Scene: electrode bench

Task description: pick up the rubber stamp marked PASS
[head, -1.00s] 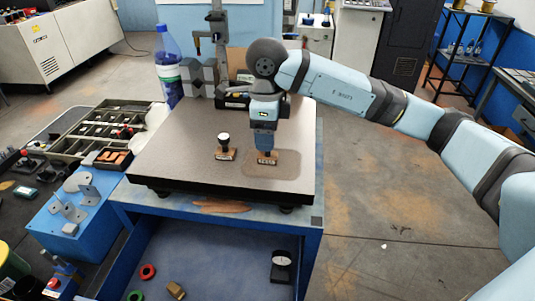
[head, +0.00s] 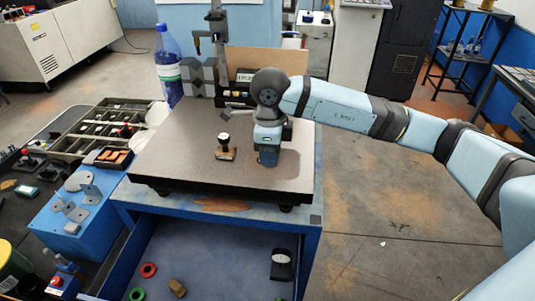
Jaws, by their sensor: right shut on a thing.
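My right gripper (head: 268,161) is low over the metal plate on the blue bench, pointing down. It is shut on a stamp that its fingers and body hide from this view. Another stamp (head: 225,154) stands upright on the plate to the left of the gripper, apart from it. It has a dark knob, a pale collar and a brown base with a label too small to read. I cannot read which stamp is marked PASS. My left gripper is not in view.
The stamps' plate (head: 178,160) has clear room at its front left. A blue-capped bottle (head: 168,72) and grey blocks (head: 196,78) stand at its back left. A sorting tray (head: 90,130) lies to the left. A dial gauge (head: 281,264) is on the lower shelf.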

